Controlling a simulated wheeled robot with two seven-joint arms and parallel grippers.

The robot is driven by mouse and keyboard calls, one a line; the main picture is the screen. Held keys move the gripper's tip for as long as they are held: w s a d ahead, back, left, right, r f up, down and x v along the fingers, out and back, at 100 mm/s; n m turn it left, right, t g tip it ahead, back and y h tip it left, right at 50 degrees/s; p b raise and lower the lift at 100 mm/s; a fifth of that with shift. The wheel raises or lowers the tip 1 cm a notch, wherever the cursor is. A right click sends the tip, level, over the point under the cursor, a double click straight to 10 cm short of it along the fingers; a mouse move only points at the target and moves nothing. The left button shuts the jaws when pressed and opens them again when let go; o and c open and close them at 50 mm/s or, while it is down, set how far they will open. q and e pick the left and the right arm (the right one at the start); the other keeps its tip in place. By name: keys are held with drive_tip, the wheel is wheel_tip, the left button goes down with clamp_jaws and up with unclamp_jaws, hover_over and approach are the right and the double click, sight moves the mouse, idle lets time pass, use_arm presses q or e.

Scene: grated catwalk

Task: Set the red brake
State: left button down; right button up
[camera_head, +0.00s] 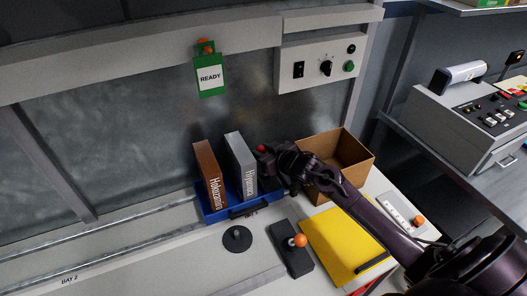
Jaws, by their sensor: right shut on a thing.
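My right gripper (269,156) reaches in from the lower right, over the back of the counter between the grey binder and the cardboard box. It is shut on a small red thing (261,148), of which only a bit shows at the fingertips. I cannot tell for sure that this is the red brake; its lower part is hidden by the gripper and arm. A black lever base (291,256) with an orange ball knob (300,241) stands at the front, apart from the gripper. My left gripper is not in view.
A blue tray (240,211) holds a brown binder (209,173) and a grey binder (242,165), close left of the gripper. An open cardboard box (350,160) stands right, a yellow folder (342,243) in front. A green READY tag (209,77) and a switch panel (315,63) are behind.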

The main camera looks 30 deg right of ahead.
sight(261, 151)
drive_tip(key=s+t+b, duration=0.1)
drive_tip(key=t+b, duration=0.1)
drive_tip(key=b, duration=0.1)
drive_tip(key=s+t+b, duration=0.2)
drive_tip(key=b, duration=0.1)
drive_tip(key=s+f+n+t+b, duration=0.1)
drive_tip(key=t+b, duration=0.1)
drive_tip(key=b, duration=0.1)
drive_tip(key=shift+s+a+y, duration=0.15)
drive_tip(key=shift+s+y, duration=0.1)
drive_tip(key=shift+y, duration=0.05)
drive_tip(key=shift+s+r+t+b, duration=0.1)
drive_tip(key=shift+s+t+b, duration=0.1)
drive_tip(key=shift+t+b, duration=0.15)
drive_tip(key=shift+s, duration=0.4)
drive_tip(key=shift+s+f, duration=0.25)
drive_tip(key=shift+s, duration=0.2)
drive_tip(key=shift+s+f, duration=0.1)
drive_tip(key=shift+a+f, duration=0.1)
drive_tip(key=o, duration=0.9)
drive_tip(key=shift+o, duration=0.2)
